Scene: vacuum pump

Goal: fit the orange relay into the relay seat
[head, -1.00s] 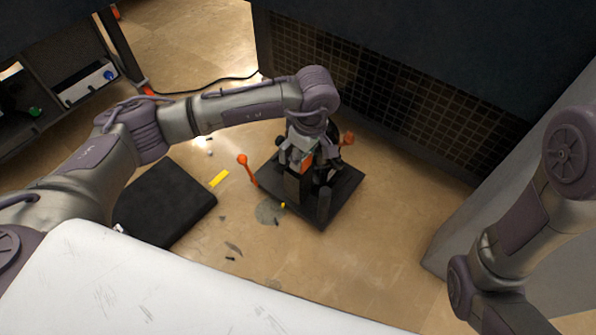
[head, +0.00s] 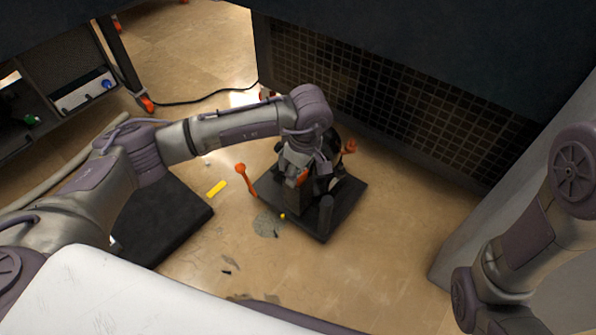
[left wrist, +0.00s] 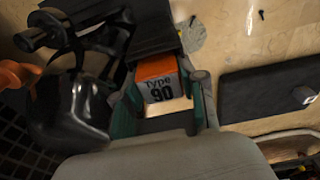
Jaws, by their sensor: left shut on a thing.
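The orange relay (left wrist: 158,80), labelled "Type 90", sits between the fingers of my left gripper (left wrist: 165,95) in the left wrist view. The gripper is shut on it. In the head view, my left gripper (head: 300,172) points down over the vacuum pump, and a bit of orange relay (head: 302,178) shows at the fingers. The pump stands on a dark base plate (head: 322,226). A dark block (left wrist: 150,30) lies just beyond the relay in the left wrist view. I cannot make out the relay seat or whether the relay touches it. My right gripper is out of frame.
An orange-knobbed lever (head: 242,178) stands at the pump's left. A black pad (head: 165,220) lies on the floor to the left. A yellow strip (head: 216,188) and small debris lie between. A tiled wall (head: 400,115) stands behind.

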